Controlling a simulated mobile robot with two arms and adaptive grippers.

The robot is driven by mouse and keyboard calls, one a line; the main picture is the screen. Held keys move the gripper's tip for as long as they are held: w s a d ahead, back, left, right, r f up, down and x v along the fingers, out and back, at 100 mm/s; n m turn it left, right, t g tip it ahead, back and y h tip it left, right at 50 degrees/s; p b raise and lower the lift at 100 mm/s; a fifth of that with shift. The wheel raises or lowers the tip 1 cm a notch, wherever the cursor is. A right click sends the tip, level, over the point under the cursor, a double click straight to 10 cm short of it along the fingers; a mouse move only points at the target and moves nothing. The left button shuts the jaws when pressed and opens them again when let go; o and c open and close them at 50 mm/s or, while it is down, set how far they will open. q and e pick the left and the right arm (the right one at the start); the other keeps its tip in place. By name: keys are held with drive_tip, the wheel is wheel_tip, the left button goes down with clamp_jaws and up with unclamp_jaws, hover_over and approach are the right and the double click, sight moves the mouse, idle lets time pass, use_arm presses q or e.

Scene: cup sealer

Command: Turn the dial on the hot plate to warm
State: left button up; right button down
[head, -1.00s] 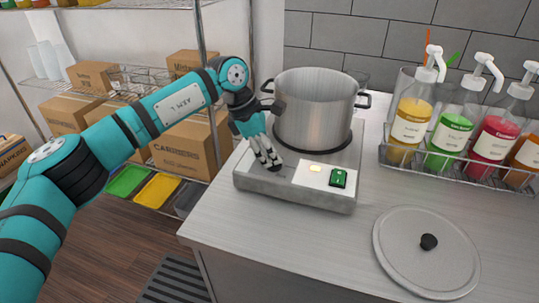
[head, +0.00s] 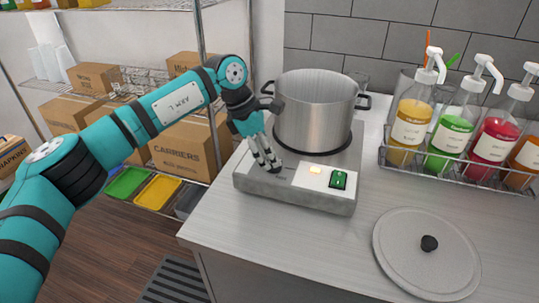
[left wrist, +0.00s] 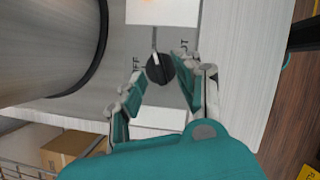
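The hot plate (head: 310,200) stands on the counter with a steel pot (head: 313,115) on it. The dial (left wrist: 160,68) is a round black knob with a thin pale line at its upper edge in the left wrist view. Partly hidden letters of the markings, "FF" on its left and "OT" on its right, flank it. My left gripper (left wrist: 160,72) has its fingers on both sides of the dial and appears closed on it. My right gripper is out of view.
The pot lid (head: 426,252) lies on the counter at right. A rack of pump bottles (head: 462,163) stands behind it. Shelves with boxes (head: 185,147) are at left.

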use_arm(q)
drive_tip(key=v, duration=1.1)
drive_tip(key=shift+a, duration=0.1)
